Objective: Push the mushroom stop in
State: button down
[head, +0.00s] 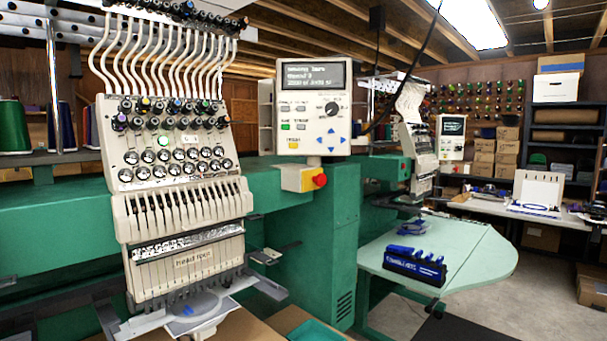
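The mushroom stop (319,180) is a red round button on the right side of a yellow and pale box (298,178). The box sits just below the control panel (314,105) of the embroidery machine, against the green machine body. The button faces right, and I cannot tell whether it is in or out. The panel has a lit display, a dark dial and several blue arrow buttons. My gripper is not in view.
The multi-needle embroidery head (180,190) stands at the left in front of the green beam. A pale green table (440,255) with a blue holder (415,265) lies right of the green cabinet (325,250). Grey floor (540,300) is free at the right.

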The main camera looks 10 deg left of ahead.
aim_at(321, 180)
jog(key=u, duration=0.3)
jog(key=i, duration=1)
jog(key=u, duration=0.45)
